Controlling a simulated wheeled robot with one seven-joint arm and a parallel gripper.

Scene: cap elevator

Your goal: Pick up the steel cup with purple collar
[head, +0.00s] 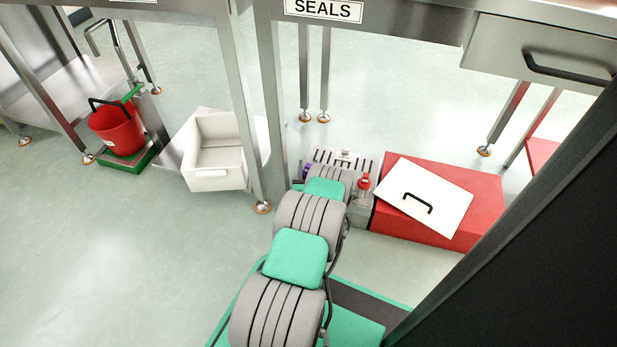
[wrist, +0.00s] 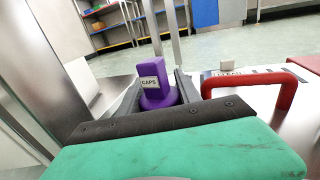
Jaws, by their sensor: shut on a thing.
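A purple piece (wrist: 153,80) with a CAPS label rises from a round purple collar (wrist: 158,98) in the wrist view. My gripper (wrist: 160,92) has its two dark fingers on either side of the collar and is shut on it. The steel body of the cup is hidden below the gripper, so I cannot tell whether it touches its support. In the head view only a small purple patch (head: 306,171) shows beside the end of my arm, which hides the rest.
A slotted grey unit (head: 340,160) with a red handle (head: 364,182) stands close to the right of my gripper. The handle is also near in the wrist view (wrist: 280,82). A red box (head: 480,190) with a white lid is farther right. A steel table leg (head: 268,110) and white bin (head: 215,178) are left.

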